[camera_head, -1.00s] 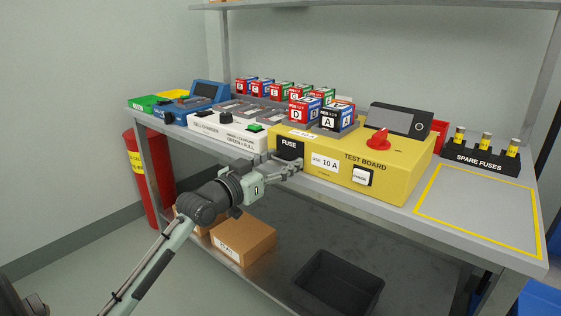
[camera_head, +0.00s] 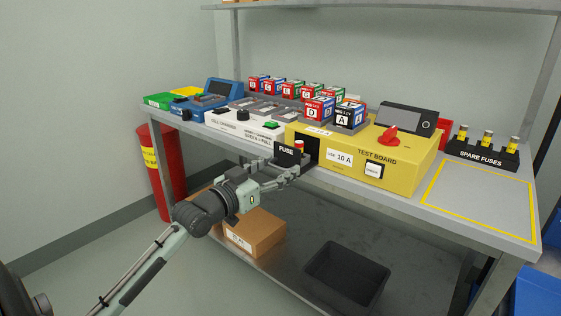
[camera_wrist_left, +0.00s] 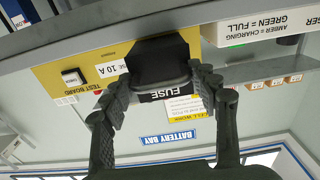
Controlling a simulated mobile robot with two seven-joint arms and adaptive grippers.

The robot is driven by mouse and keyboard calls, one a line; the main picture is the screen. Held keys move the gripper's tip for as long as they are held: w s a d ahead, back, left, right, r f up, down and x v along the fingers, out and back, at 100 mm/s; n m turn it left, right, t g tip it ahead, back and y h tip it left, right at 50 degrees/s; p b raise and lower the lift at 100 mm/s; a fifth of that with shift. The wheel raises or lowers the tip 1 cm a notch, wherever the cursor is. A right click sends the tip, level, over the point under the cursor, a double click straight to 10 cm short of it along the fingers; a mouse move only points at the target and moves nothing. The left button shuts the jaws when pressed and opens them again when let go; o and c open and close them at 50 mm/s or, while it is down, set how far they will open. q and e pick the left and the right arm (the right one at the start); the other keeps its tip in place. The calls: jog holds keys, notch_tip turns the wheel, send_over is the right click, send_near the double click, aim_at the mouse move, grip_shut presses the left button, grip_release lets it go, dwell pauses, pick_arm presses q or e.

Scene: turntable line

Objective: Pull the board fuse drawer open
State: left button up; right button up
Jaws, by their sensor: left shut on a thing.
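A fuse with a red and yellow body (camera_head: 299,147) shows in the drawer. My left gripper (camera_head: 302,168) is shut on the drawer's handle below the label. In the left wrist view the two fingers sit on either side of the black drawer (camera_wrist_left: 160,68). My right gripper is not in view.
A black spare fuses rack (camera_head: 482,156) with several fuses stands at the right, behind a yellow-outlined area (camera_head: 478,190). A white cell charger (camera_head: 245,124) is left of the board. A cardboard box (camera_head: 255,231) and dark bin (camera_head: 347,274) sit on the lower shelf.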

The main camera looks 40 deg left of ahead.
pick_arm(q)
jog(key=shift+d, duration=0.1)
jog(key=o, duration=1.4)
jog(key=shift+w, duration=0.1)
jog(key=s, duration=1.2)
jog(key=shift+a, duration=0.45)
jog(key=s+d+f+g+y, duration=0.15)
jog(key=f+g, duration=0.25)
jog(key=f, duration=0.9)
jog(key=s+d+f+g, duration=0.2)
jog(key=s+f+g, duration=0.15)
jog(key=f, duration=0.95)
jog(key=s+d+f+g, duration=0.3)
jog(key=s+d+f, duration=0.1)
jog(key=f, duration=0.3)
jog(key=s+d+f+g+y, duration=0.1)
jog(key=s+d+f+g, duration=0.3)
jog(key=s+f, duration=0.2)
jog(key=shift+f+m, duration=0.4)
jog(key=shift+f, duration=0.15)
